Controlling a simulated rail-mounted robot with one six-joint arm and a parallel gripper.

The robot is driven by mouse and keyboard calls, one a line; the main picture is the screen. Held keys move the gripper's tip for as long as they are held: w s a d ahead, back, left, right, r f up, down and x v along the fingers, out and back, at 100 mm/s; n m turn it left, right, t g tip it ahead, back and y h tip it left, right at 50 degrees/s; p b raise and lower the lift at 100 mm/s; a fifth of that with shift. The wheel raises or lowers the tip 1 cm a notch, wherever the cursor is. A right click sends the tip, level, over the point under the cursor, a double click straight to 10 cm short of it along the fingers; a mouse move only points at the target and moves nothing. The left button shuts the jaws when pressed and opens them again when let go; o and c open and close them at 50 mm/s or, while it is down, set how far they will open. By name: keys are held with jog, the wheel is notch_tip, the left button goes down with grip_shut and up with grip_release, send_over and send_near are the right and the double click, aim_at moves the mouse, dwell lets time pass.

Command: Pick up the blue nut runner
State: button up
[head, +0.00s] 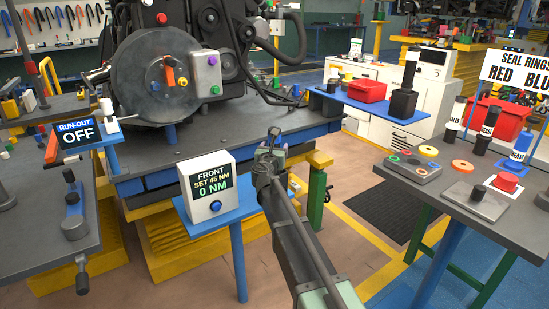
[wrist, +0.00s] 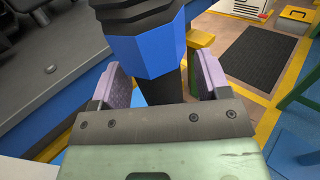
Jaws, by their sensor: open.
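In the wrist view, a tool with a blue faceted collar (wrist: 148,55), a ribbed black part above it and a dark shaft below stands between my jaws. I take it to be the blue nut runner. My gripper (wrist: 163,82) is open, with a purple-grey pad on either side of the dark shaft; the tool's far end is out of frame or hidden. In the head view, my gripper (head: 272,145) is at the right front of the grey bench under the engine. The tool is too small and overlapped there to make out clearly.
A torque display (head: 208,189) reading 0 NM stands just left of my arm. The grey bench (head: 190,148) carries the engine. A blue shelf (head: 345,107) with a red bin (head: 367,90) is at right. A parts table (head: 455,185) is at far right.

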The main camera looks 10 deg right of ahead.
grip_shut()
dwell(0.3)
notch_tip(320, 180, up, 20)
jog(key=p, duration=2)
